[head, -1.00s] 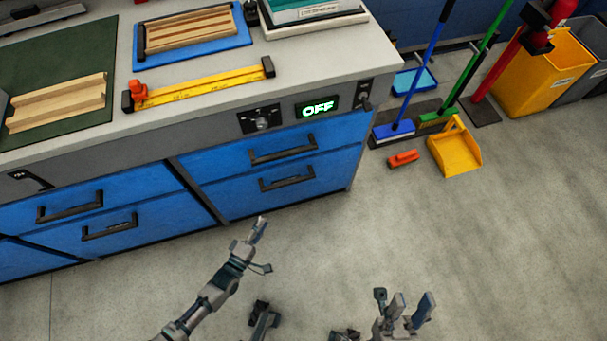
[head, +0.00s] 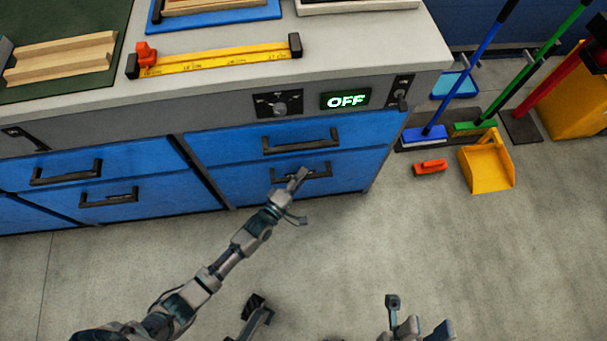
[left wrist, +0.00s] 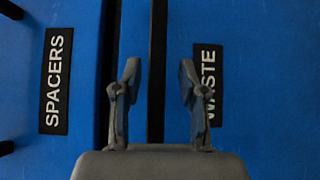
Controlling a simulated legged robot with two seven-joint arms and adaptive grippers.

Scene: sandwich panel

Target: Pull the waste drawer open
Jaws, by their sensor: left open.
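The blue waste drawer (left wrist: 245,120), with its black WASTE label (left wrist: 207,85), is at the right in the left wrist view; one finger partly covers the label. The blue SPACERS drawer (left wrist: 70,20) is at the left. In the head view, the lower right drawer (head: 235,185) has a black handle (head: 318,172) and looks shut. My left gripper (head: 303,198) is open in front of that handle and partly covers it. In the left wrist view, a dark bar, apparently the handle, shows between its fingertips (left wrist: 160,72); contact cannot be told. My right gripper (head: 420,318) is low, partly cut off.
The counter (head: 350,50) overhangs the drawers and carries a yellow ruler stop (head: 215,58). An upper drawer handle (head: 300,141) is just above. A yellow dustpan (head: 487,168) and an orange brush (head: 430,167) lie right. The floor before the drawers is clear.

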